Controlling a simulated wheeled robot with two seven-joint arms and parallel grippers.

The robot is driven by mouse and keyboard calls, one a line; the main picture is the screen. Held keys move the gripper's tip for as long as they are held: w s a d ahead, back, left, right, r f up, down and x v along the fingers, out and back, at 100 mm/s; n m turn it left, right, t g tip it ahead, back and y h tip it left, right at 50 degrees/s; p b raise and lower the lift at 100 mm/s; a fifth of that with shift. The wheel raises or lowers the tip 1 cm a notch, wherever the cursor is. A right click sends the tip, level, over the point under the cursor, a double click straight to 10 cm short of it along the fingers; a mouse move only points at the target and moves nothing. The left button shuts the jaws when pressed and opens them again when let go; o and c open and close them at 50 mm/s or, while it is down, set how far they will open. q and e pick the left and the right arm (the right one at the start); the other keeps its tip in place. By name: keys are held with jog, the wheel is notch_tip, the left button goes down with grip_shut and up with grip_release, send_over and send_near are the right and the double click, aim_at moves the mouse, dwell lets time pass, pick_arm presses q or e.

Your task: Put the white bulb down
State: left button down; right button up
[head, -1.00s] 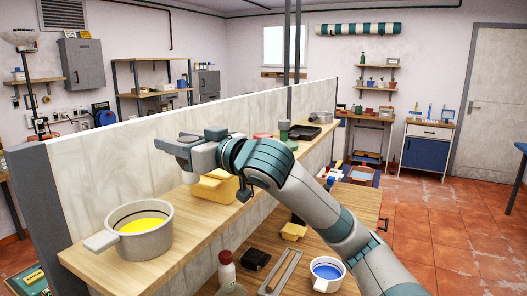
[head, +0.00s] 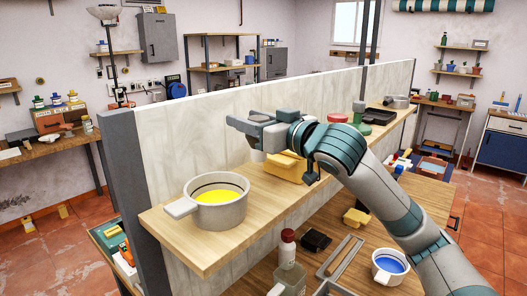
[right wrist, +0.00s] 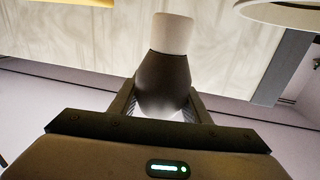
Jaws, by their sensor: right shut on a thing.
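My right gripper (head: 245,128) is above the wooden shelf along the low wall, behind and to the right of the pot of yellow paint. In the right wrist view, it (right wrist: 160,108) is shut on a bulb-shaped thing (right wrist: 163,82), which I take to be the white bulb. Its wide body looks dark in shadow and its narrower end is pale. In the head view, a small pale part (head: 258,156) shows below the gripper; the rest is hidden. I cannot tell whether it touches the shelf. My left gripper is not in view.
The grey pot (head: 221,216) with yellow paint stands on the shelf (head: 205,250), its handle to the left. A yellow block (head: 284,168) is close to the gripper. The low wall (head: 190,130) runs behind. Below are a blue paint cup (head: 388,278) and a red-capped bottle (head: 287,252).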

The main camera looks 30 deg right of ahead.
aim_at(249, 142)
notch_tip(249, 142, down, 4)
jog(key=shift+f, duration=0.25)
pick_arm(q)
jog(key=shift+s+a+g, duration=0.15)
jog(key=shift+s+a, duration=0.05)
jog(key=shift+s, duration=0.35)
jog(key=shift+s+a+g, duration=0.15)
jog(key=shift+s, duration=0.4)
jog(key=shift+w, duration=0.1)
pick_arm(e)
jog(key=shift+f, duration=0.4)
pick_arm(q)
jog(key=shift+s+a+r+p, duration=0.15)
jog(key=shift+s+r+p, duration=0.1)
jog(key=shift+p, duration=0.1)
pick_arm(e)
jog(key=shift+f, duration=1.7)
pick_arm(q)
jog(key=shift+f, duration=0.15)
pick_arm(e)
jog(key=shift+f, duration=0.1)
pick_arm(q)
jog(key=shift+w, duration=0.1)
pick_arm(e)
jog(key=o, duration=1.2)
